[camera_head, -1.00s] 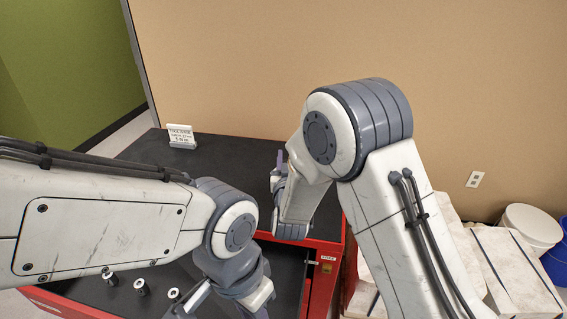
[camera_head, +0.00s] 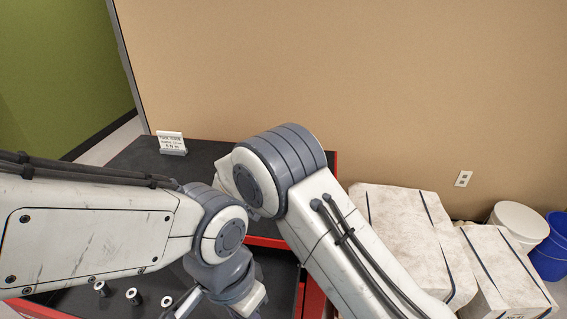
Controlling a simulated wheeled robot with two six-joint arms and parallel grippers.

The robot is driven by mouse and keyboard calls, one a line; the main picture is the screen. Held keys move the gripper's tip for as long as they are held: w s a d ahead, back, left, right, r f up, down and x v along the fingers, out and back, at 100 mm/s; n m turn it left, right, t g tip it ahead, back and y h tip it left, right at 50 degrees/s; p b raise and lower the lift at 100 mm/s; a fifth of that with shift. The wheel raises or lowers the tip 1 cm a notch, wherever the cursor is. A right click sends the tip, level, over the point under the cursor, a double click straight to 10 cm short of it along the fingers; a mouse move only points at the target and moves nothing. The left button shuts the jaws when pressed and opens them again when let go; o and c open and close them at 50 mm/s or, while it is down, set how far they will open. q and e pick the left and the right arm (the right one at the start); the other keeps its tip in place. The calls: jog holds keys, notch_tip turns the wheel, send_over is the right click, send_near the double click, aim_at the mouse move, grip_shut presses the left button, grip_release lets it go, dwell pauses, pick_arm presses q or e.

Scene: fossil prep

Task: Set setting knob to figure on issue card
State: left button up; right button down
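The issue card (camera_head: 171,142) is a small white card in a stand at the back left of the black top of a red cabinet (camera_head: 267,242). Its print is too small to read surely. I cannot make out the setting knob. My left arm comes in from the left, and only part of its gripper (camera_head: 190,303) shows at the bottom edge, near the small metal cylinders. My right gripper is hidden behind my own arms. Whether either gripper holds anything does not show.
Several small metal cylinders (camera_head: 133,296) stand in the open drawer or lower surface at the bottom left. White plaster-like blocks (camera_head: 408,232) with dark straps lie to the right. A white bucket (camera_head: 519,222) and a blue bucket (camera_head: 553,250) stand at the far right.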

jog(key=shift+r+m, duration=0.15)
jog(key=shift+m, duration=0.15)
jog(key=c, duration=0.6)
grip_release()
